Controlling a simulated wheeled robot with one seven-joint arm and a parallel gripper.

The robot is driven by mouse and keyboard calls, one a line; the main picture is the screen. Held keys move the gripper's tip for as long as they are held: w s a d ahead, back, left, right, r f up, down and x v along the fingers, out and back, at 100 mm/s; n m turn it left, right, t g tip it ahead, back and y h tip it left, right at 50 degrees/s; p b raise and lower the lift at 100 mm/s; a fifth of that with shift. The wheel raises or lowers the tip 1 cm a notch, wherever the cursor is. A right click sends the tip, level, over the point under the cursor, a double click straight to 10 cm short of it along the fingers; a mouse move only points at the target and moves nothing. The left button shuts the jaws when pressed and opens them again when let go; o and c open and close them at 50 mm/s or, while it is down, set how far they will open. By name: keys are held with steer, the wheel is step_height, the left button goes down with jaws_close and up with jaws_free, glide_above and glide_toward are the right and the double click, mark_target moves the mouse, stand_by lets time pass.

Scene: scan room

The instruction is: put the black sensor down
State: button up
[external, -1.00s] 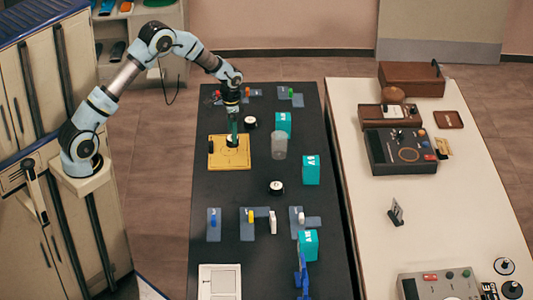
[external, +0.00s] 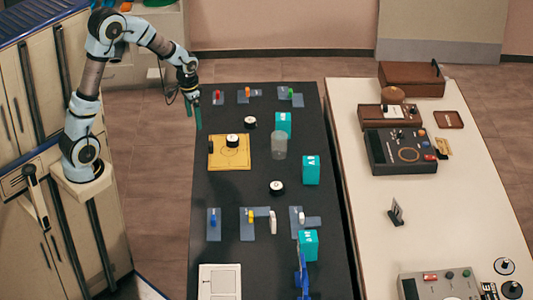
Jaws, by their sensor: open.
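A round black sensor with a white top (external: 233,141) sits upright on the yellow board (external: 230,161) near its upper middle. Nothing touches it from above. Two similar round black-and-white pieces stand on the black table, one (external: 250,123) just beyond the board and one (external: 276,188) to its lower right. My gripper (external: 194,114) is open and empty, with its green fingers apart. It is up and to the left of the board, over the table's left edge, clear of the sensor.
A clear cylinder (external: 279,146) stands right of the board. Teal boxes (external: 311,170) line the table's right side. Blue-grey plates with coloured pegs (external: 214,224) lie at the front and back. A white panel (external: 219,282) is at the near end.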

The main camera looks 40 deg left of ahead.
steer(key=s+a+f+n, duration=0.1)
steer(key=s+a+n, duration=0.1)
steer(key=s, duration=1.2)
steer(key=shift+a+f+n+t, duration=0.2)
steer(key=shift+a+n+t, duration=0.1)
steer(key=shift+a, duration=0.25)
steer(key=shift+o, duration=0.5)
steer(key=w+d+g, duration=0.1)
steer(key=w+d, duration=1.3)
steer(key=w, duration=0.1)
steer(key=m, duration=0.2)
glide_toward(276, 185)
steer(key=shift+g, duration=0.3)
steer(key=shift+w+d+f+p, duration=0.1)
steer(key=shift+f+p, duration=0.7)
steer(key=shift+f, duration=1.55)
steer(key=shift+w+d+f+p, duration=0.1)
steer(key=shift+f+p, duration=0.65)
steer(key=shift+f, duration=1.65)
